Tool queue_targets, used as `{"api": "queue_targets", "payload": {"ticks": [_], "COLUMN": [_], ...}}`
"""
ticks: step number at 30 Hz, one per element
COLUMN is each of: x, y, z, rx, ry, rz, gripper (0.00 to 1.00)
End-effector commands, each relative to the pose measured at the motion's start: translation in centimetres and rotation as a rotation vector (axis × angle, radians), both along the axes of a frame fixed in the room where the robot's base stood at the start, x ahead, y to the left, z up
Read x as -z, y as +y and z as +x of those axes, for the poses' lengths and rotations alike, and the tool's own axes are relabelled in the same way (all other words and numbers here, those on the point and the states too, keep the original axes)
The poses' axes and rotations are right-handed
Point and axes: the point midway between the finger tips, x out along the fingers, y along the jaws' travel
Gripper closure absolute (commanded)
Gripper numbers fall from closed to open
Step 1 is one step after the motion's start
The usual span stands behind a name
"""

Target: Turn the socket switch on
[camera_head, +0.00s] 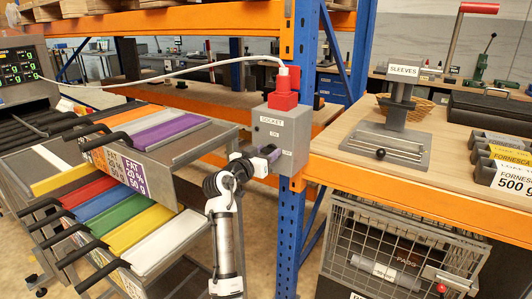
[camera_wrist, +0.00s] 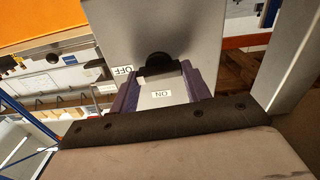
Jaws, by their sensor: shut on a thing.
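The grey socket box (camera_head: 292,128) is fixed to the blue upright, with a red socket and a white plug (camera_head: 283,75) on top. Its "SOCKET" and "ON" labels show, with "OFF" lower right. My gripper (camera_head: 262,160) is at the lower front of the box and hides the switch in the head view. In the wrist view the black switch knob (camera_wrist: 158,63) sits between my purple fingertips, which are shut on it. The "OFF" label (camera_wrist: 122,70) is left of the knob, and the upside-down "ON" label (camera_wrist: 162,94) shows between the fingers.
A wooden table (camera_head: 345,150) with a sleeve press (camera_head: 390,135) stands right of the box. A rack of coloured trays (camera_head: 120,215) is on the left. A white cable (camera_head: 190,70) runs from the plug to a display (camera_head: 22,70). A wire cage (camera_head: 400,240) is below the table.

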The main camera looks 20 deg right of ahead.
Motion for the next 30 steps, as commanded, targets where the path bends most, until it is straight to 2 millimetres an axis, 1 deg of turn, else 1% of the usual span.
{"api": "queue_targets", "payload": {"ticks": [8, 30], "x": [-0.03, 0.04], "y": [0.06, 0.14], "z": [0.07, 0.18], "rx": [0.000, 0.000], "ry": [0.163, 0.720], "rz": [-0.125, -0.556], "gripper": [0.76, 0.76]}}
